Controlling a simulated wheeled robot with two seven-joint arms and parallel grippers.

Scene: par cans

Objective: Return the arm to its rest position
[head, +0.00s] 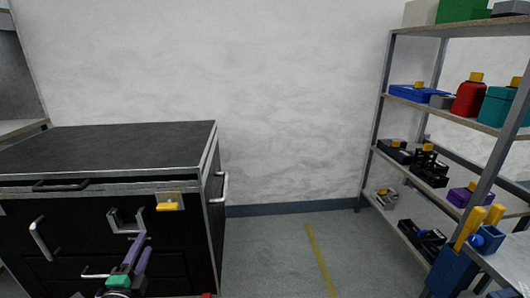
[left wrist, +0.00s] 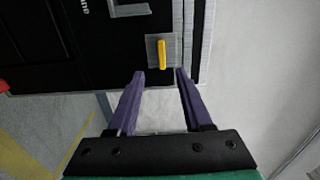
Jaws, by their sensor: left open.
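My left gripper (head: 138,246) is low in front of the black cabinet (head: 90,232) in the head view. Its two purple fingers stand apart with nothing between them, as the left wrist view (left wrist: 160,76) also shows. The fingers point toward the cabinet front, near a yellow handle (head: 171,206) on a small pale plate. That yellow handle shows beyond the fingertips in the left wrist view (left wrist: 162,54), apart from them. My right gripper is in neither view.
The cabinet has a dark top (head: 110,146) and metal pull handles (head: 40,238). A shelf rack (head: 378,120) at right holds several boxes and a red container (head: 469,98). A blue holder (head: 452,272) with yellow pieces stands at lower right. The floor (head: 270,255) between is clear.

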